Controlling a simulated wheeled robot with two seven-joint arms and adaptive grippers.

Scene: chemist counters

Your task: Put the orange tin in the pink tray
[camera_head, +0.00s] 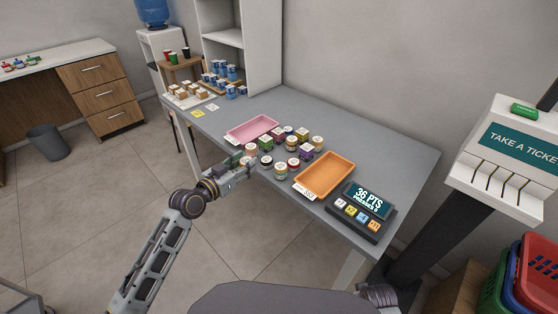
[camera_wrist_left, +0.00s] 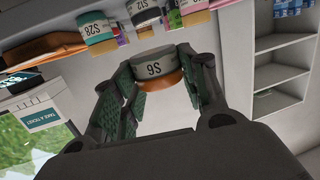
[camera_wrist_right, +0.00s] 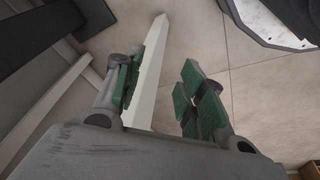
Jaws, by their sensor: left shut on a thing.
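My left gripper (camera_head: 240,168) is at the near edge of the counter, beside the cluster of tins. In the left wrist view its green-padded fingers (camera_wrist_left: 158,85) are shut on an orange-brown tin (camera_wrist_left: 168,80) with a pale band marked S6. The pink tray (camera_head: 236,138) lies flat on the counter, a little beyond and behind the gripper, and looks empty. My right gripper (camera_wrist_right: 158,88) is open and empty above the tiled floor.
Several tins with mixed colours (camera_head: 292,143) crowd the counter (camera_head: 375,140) right of the pink tray. An orange tray (camera_head: 328,170) and a points display (camera_head: 368,200) stand further right. Blue cups (camera_head: 230,72) and small boxes are at the far left end.

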